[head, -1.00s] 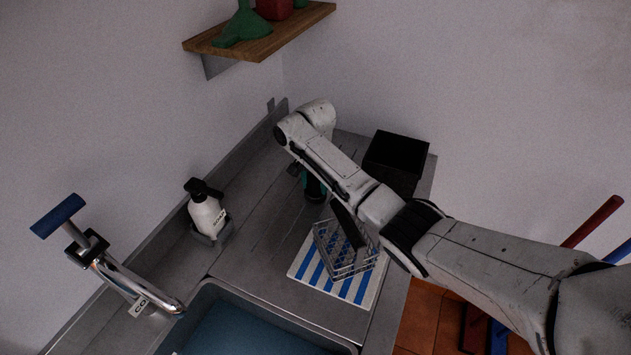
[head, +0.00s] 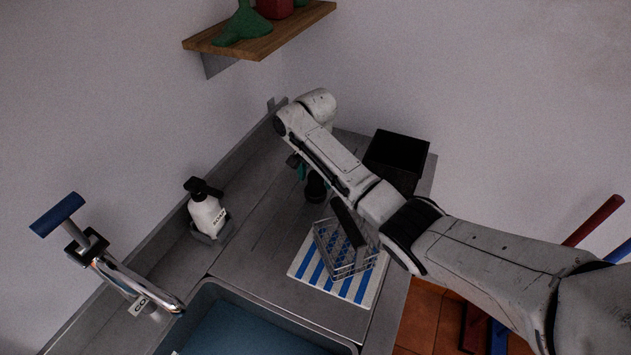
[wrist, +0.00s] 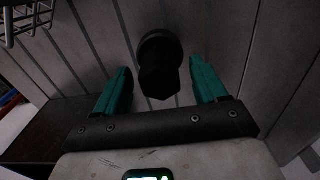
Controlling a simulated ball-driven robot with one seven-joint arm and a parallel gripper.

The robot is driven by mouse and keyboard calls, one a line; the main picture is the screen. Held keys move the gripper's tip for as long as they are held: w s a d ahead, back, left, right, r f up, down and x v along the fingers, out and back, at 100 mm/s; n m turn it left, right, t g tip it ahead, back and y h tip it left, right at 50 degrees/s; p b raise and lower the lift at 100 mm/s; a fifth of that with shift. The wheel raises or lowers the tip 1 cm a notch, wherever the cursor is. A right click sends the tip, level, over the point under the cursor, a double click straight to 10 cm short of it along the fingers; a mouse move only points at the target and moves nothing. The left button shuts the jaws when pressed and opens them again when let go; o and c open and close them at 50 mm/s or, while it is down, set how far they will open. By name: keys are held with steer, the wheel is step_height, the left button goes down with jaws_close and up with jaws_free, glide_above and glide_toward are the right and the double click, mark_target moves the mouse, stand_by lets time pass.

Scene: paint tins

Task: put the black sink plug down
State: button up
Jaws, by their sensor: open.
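The black sink plug (head: 315,190) is on the grey metal drainboard, beside the wire basket and partly hidden by my arm in the head view. In the wrist view the plug (wrist: 160,68) shows as a dark round end with a thick body, in the gap between the two teal fingers. My gripper (wrist: 160,78) is open, with a clear gap between each finger and the plug. In the head view only a bit of my gripper (head: 301,171) shows, just above and left of the plug.
A wire basket (head: 342,262) stands on a blue-striped cloth (head: 305,268). A black box (head: 397,155) is at the back right. A white soap bottle (head: 207,215) stands at the left, near the sink (head: 240,335). The drainboard left of the plug is clear.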

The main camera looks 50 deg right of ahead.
step_height(320, 180, up, 10)
steer(key=shift+f+p, duration=0.1)
steer(key=shift+p, duration=0.65)
